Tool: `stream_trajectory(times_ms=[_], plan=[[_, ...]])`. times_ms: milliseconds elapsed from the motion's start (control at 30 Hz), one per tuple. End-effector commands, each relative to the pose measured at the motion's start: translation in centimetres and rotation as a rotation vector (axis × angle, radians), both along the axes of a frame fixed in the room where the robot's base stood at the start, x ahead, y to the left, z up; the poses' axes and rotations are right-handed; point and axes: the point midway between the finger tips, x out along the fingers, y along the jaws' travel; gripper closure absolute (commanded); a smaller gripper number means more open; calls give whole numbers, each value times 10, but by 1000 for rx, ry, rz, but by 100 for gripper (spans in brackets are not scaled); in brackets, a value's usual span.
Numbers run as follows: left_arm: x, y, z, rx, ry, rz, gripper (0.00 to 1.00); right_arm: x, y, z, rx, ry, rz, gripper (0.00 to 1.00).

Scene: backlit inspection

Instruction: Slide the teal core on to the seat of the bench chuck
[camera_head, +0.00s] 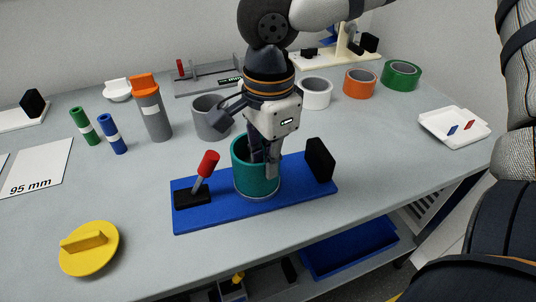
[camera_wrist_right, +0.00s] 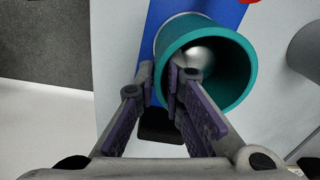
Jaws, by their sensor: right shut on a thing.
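The teal core (camera_head: 243,175) is an open, upright hollow cylinder over the middle of the bench chuck (camera_head: 215,217). The chuck has a blue base, a red-handled lever (camera_head: 208,163) and a black block (camera_head: 320,160). A thin silver ring (camera_head: 258,198) shows at the core's lower edge; whether the core rests fully on the seat I cannot tell. My right gripper (camera_head: 264,160) is shut on the core's wall, one finger inside and one outside. In the right wrist view the core (camera_wrist_right: 234,75) surrounds a shiny rounded metal piece (camera_wrist_right: 197,55). My left gripper is not in view.
A yellow handled disc (camera_head: 88,248) lies front left. Green and blue cylinders, an orange-capped grey cylinder (camera_head: 153,112) and a grey ring (camera_head: 209,120) stand behind the chuck. White, orange and green rolls line the back right, near a white tray (camera_head: 453,128). The front right table is clear.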

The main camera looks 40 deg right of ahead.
Motion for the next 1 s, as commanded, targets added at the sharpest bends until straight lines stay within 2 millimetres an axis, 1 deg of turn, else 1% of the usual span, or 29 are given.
stream_trajectory(times_ms=[267, 300, 367, 400, 667, 767, 867, 1000], plan=[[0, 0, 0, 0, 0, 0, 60, 0, 0, 0, 0, 0, 0, 100], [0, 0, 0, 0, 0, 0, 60, 0, 0, 0, 0, 0, 0, 84], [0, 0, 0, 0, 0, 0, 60, 0, 0, 0, 0, 0, 0, 70], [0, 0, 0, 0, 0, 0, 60, 0, 0, 0, 0, 0, 0, 67], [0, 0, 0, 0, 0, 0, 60, 0, 0, 1, 0, 0, 0, 67], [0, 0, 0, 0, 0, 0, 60, 1, 0, 12, 0, -4, -2, 67], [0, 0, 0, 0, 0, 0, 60, 1, 0, 37, 1, -7, -3, 67], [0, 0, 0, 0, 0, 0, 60, 0, 0, 76, 2, -6, -2, 67]])
